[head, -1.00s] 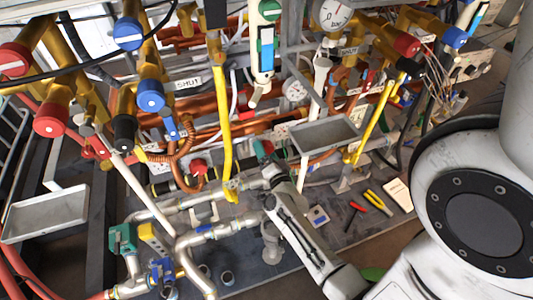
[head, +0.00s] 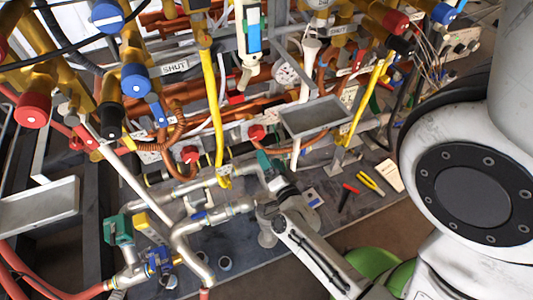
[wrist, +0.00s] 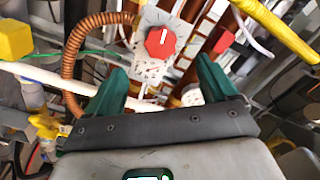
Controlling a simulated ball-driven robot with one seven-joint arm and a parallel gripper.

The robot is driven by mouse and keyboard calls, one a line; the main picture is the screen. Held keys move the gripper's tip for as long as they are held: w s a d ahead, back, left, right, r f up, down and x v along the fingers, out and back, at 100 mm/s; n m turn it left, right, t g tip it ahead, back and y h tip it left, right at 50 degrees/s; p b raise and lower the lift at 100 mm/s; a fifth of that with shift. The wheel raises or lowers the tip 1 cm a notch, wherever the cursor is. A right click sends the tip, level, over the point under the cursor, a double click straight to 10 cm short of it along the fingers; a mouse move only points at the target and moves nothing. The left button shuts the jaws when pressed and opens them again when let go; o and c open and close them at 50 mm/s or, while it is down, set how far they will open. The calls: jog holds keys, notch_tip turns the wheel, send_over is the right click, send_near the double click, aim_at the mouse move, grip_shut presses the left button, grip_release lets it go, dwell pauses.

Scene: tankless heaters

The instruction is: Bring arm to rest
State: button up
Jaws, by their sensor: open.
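My gripper (head: 266,162) has green fingers and is at the end of my white arm, low in front of the pipework in the head view. In the wrist view my gripper (wrist: 162,78) is open, with its two green fingers spread apart and nothing held between them. A red knob (wrist: 160,42) on a white plate shows just beyond the fingers, in line with the gap. I cannot tell how far the fingertips are from it.
Copper and yellow pipes and red and blue valves (head: 137,80) crowd the space ahead. A metal tray (head: 316,116) is above and right of the gripper. Red (head: 347,197) and yellow (head: 371,183) tools lie on the grey platform. Brown floor shows at lower right.

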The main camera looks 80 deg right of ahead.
jog(key=shift+s+a, duration=0.15)
dwell(0.5)
jog(key=w+a+n+t+y+p, duration=0.1)
jog(key=w+a+n+y+p, duration=0.1)
jog(key=w+a+n+y, duration=1)
jog(key=s+a+r+n+g+y, duration=0.1)
jog(key=s+a+r+n+g, duration=0.1)
jog(key=s+a+n+g, duration=0.2)
jog(key=s+a+r+n+g+y+p, duration=0.1)
jog(key=s+a+r+n+g, duration=0.1)
jog(key=s+a+n+g, duration=0.2)
jog(key=s+n+g, duration=0.1)
jog(key=s+g, duration=0.2)
jog(key=s, duration=0.3)
jog(key=shift+r, duration=0.35)
jog(key=shift+f, duration=0.1)
dwell(1.5)
